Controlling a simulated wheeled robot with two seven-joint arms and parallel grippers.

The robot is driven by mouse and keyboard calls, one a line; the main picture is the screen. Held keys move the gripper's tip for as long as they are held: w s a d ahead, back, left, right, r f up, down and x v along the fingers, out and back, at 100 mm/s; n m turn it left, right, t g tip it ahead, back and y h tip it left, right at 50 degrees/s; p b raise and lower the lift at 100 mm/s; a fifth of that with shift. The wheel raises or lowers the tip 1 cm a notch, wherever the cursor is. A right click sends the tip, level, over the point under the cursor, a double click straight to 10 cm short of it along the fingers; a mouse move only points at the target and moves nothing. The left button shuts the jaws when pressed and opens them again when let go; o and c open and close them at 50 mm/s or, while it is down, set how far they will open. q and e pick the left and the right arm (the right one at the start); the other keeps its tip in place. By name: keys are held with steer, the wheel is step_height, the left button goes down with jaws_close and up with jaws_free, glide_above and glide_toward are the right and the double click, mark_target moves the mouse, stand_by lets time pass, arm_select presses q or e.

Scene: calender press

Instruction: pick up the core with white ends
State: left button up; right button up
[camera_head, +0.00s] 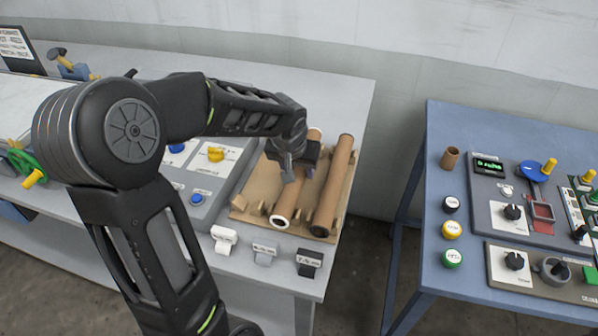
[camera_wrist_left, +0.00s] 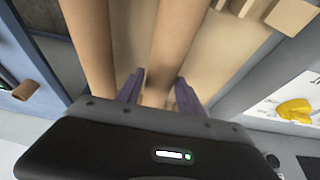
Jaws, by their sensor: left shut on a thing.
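The core with white ends (camera_head: 287,205) is a brown cardboard tube with a white ring at its near end. It lies lengthwise over the wooden rack; whether it touches the rack is not clear. My left gripper (camera_head: 299,173) comes down over its middle and is shut on it. In the left wrist view, the core (camera_wrist_left: 172,45) runs between the two purple-grey fingers (camera_wrist_left: 158,90). A second core (camera_head: 335,185) with dark ends lies to its right, outside the fingers. My right gripper is not in view.
The cardboard-brown rack (camera_head: 246,204) sits on a grey table. A control panel (camera_head: 216,178) with knobs is just left. Several small labelled blocks, one white (camera_head: 224,239), stand in front. A blue table (camera_head: 437,135) with controls stands right, across a gap.

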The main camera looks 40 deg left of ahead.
arm_select(q)
jaws_close()
step_height(320, 180, up, 10)
steer(key=shift+r+b, duration=0.1)
steer(key=shift+b, duration=0.5)
